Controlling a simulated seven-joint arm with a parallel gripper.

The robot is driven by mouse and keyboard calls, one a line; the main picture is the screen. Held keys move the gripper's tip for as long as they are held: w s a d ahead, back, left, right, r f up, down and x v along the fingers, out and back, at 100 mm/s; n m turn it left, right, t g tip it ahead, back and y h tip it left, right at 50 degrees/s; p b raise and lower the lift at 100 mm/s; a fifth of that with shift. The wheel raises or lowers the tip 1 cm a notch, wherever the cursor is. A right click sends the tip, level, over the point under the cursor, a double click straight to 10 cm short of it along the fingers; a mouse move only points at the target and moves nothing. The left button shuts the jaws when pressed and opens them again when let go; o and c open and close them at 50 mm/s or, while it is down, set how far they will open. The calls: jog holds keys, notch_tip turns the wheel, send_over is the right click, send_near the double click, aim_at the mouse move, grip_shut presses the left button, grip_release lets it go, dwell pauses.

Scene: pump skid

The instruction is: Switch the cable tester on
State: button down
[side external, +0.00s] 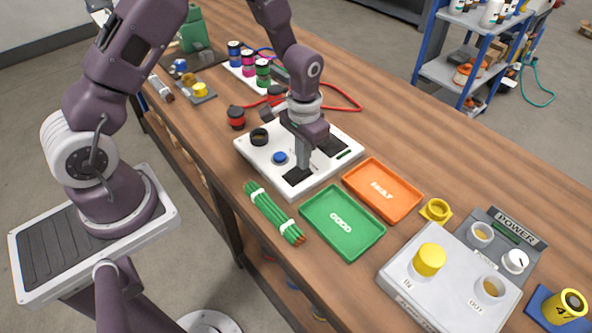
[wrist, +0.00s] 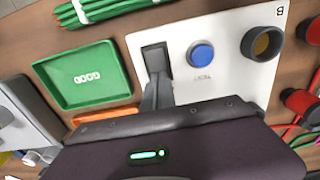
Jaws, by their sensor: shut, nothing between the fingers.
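The cable tester (side external: 262,162) is a white box in the middle of the bench, with a blue button (side external: 280,158) and a dark round socket (side external: 259,137). A black rocker switch (side external: 297,177) sits near its front corner; it also shows in the wrist view (wrist: 156,57). My gripper (side external: 303,167) is shut and empty, pointing down over the tester. Its fingertips (wrist: 155,88) are right at the switch; I cannot tell whether they touch it. The wrist covers part of the tester's far side, and the switch's position is unclear.
A green GOOD tray (side external: 320,238) and an orange FAULT tray (side external: 403,206) lie beside the tester. A bundle of green cables (side external: 266,208) lies in front. Red and black plugs (side external: 236,121) with red cable lie behind. A grey box (side external: 455,300) stands at right.

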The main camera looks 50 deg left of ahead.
jog(key=shift+f, duration=0.2)
jog(key=shift+r, duration=3.55)
notch_tip(320, 180, up, 8)
jog(key=t, duration=0.1)
send_over(296, 172)
jog(key=s+r+t, duration=0.2)
jog(key=s+r, duration=0.5)
jog(key=r, duration=0.2)
jog(key=s+d+r+t, duration=0.1)
jog(key=s+r, duration=0.3)
jog(key=s, duration=0.9)
jog(key=shift+s+t, duration=0.15)
jog(key=shift+t, duration=0.65)
